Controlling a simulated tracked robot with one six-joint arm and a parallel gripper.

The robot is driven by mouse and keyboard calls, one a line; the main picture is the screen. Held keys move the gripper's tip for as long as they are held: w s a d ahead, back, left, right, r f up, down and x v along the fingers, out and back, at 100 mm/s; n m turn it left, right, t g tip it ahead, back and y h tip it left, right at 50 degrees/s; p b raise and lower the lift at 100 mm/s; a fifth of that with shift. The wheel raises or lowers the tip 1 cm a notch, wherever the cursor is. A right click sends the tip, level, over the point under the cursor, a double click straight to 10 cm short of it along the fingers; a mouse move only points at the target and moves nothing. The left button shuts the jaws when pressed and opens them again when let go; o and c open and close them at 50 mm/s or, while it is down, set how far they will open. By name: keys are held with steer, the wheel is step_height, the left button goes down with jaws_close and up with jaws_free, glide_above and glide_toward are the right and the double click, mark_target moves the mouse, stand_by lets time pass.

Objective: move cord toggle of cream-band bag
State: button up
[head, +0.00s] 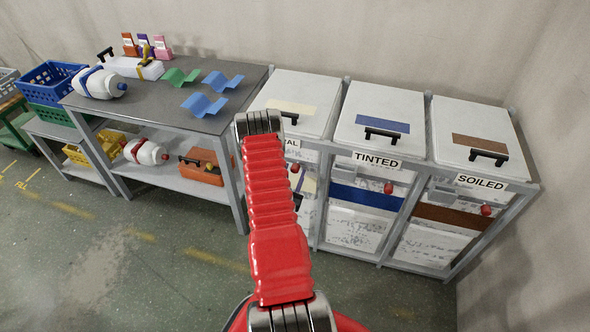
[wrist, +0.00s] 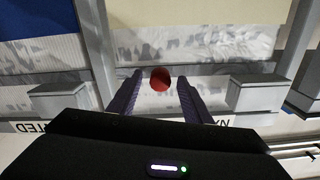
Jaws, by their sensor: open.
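The red cord toggle (wrist: 160,79) of the cream-band bag shows in the wrist view, between the tips of my open gripper (wrist: 160,77). The fingers stand apart on either side of it. I cannot tell how deep it sits between them. The toggle also shows in the head view (head: 295,168), just right of my red arm. The bag's cream band (wrist: 225,12) is at the top of the wrist view; my arm covers much of this bag in the head view. My gripper is mostly hidden behind my arm there.
Blue-band (head: 365,199) and brown-band (head: 452,217) bags stand to the right in grey frames, with red toggles and lids above. Light grey blocks (wrist: 255,92) flank the gripper in the wrist view. A grey table (head: 150,95) with bottles stands left. The floor in front is clear.

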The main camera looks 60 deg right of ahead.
steer(key=shift+w+d, duration=0.15)
steer(key=shift+d, duration=0.55)
steer(key=shift+w+d, duration=0.1)
steer(key=shift+d, duration=0.6)
steer(key=shift+c, duration=0.2)
jaws_close()
